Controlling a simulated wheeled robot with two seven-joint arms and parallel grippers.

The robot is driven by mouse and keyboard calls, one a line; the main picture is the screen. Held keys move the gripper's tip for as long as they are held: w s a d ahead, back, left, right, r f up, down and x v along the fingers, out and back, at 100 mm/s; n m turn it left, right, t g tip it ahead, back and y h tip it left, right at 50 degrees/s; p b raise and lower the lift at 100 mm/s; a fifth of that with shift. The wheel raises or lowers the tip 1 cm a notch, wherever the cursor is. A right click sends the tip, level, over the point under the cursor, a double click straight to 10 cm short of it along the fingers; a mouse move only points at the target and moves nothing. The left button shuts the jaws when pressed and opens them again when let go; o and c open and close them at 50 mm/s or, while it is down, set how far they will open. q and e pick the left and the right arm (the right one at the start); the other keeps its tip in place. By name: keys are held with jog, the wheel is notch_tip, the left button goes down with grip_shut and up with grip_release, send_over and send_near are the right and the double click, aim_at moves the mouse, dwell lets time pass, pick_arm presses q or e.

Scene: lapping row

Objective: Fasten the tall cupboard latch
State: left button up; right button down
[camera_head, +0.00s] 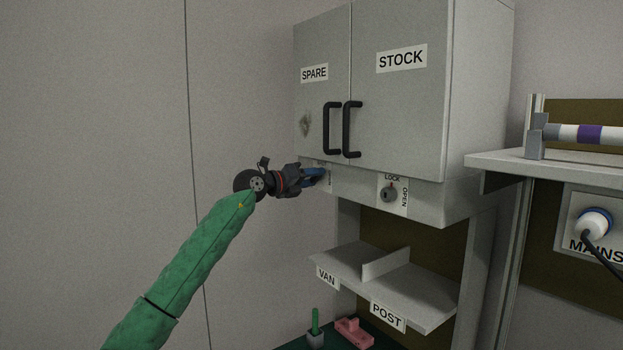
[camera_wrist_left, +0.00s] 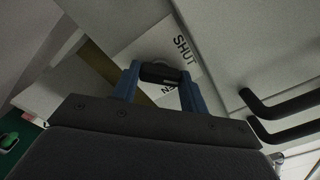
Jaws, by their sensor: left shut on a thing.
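The grey wall cupboard (camera_head: 398,120) has a SPARE door and a STOCK door, both flush with the front. My left gripper (camera_head: 316,175) reaches the strip below the SPARE door. In the left wrist view its blue fingers (camera_wrist_left: 160,78) are shut on the black latch handle (camera_wrist_left: 160,72). The handle sits over a white label plate (camera_wrist_left: 185,49) reading SHUT, with a second word partly hidden, seemingly OPEN. The fingers cover most of the latch in the head view. Which mark the latch points to I cannot tell.
Two black door handles (camera_head: 351,130) stand out just above my gripper. A round key lock (camera_head: 389,194) marked LOCK and OPEN is to the right. Below is a divided shelf (camera_head: 410,291) marked VAN and POST. Left of the cupboard is bare wall.

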pick_arm(q)
jog(key=shift+a+r+n+p, duration=0.1)
jog(key=shift+n+p, duration=1.15)
jog(key=shift+n, duration=1.2)
jog(key=shift+r+n+p, duration=0.1)
jog(key=shift+n+p, duration=1.1)
jog(key=shift+n, duration=1.25)
pick_arm(e)
jog(key=s+d+f, duration=0.4)
jog(key=s+f, duration=0.2)
jog(key=s, duration=0.1)
jog(key=shift+s+f, duration=0.15)
jog(key=shift+f, duration=0.15)
pick_arm(q)
jog(key=o, duration=1)
jog(key=shift+w+f, duration=0.1)
